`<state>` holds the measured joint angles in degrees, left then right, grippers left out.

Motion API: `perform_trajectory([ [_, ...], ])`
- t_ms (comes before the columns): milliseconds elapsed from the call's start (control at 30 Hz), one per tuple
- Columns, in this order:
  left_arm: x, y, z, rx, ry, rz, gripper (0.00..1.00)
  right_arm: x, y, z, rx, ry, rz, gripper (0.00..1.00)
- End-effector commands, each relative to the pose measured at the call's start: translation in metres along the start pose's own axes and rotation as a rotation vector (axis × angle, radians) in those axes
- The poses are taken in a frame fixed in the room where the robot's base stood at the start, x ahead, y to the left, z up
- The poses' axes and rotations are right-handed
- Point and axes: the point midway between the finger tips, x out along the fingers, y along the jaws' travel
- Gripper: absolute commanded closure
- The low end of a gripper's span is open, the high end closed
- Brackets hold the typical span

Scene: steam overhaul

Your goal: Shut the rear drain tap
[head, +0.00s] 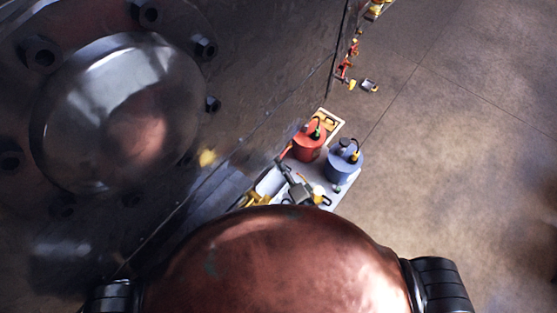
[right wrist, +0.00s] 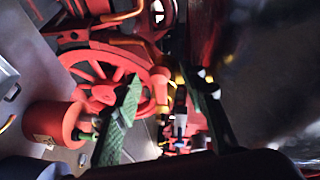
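No part can be made out for certain as the rear drain tap. Small red and yellow fittings (head: 345,72) sit low along the dark metal side in the head view. In the right wrist view a fitting with yellow and grey parts (right wrist: 180,112) lies beyond and between my fingers; whether it is the tap I cannot tell. My right gripper (right wrist: 162,78) shows there as two dark green fingers spread apart, with nothing clearly held. In the head view it seems to be the small grey-green shape (head: 298,190) over the tray. My left gripper is out of view.
A dark metal wall with a bolted round cover (head: 110,115) fills the left. A pale tray (head: 347,195) holds a red can (head: 309,143), a blue can (head: 345,162) and tools. A copper dome (head: 270,262) blocks the bottom. Floor at right is clear. A red wheel (right wrist: 88,92) shows.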

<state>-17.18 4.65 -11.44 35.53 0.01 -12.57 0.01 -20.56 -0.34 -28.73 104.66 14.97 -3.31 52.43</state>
Motion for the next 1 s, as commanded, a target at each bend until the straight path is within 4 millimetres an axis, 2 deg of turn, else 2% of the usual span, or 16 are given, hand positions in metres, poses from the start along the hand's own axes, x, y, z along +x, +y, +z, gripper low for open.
perform_trajectory([
  [33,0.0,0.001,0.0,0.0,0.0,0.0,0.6,-0.013,0.002,-0.001,-0.002,0.0,0.003,0.62],
  [200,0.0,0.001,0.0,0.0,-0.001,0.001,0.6,-0.048,0.002,0.0,-0.001,-0.001,0.004,0.62],
  [400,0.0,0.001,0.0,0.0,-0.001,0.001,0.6,-0.076,0.001,0.0,-0.002,0.0,0.001,0.62],
  [600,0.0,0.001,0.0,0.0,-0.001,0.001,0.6,-0.086,0.0,0.0,-0.001,0.0,0.0,0.62],
  [1000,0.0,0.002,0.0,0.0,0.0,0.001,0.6,-0.085,0.0,0.0,-0.001,0.0,0.0,0.62],
])
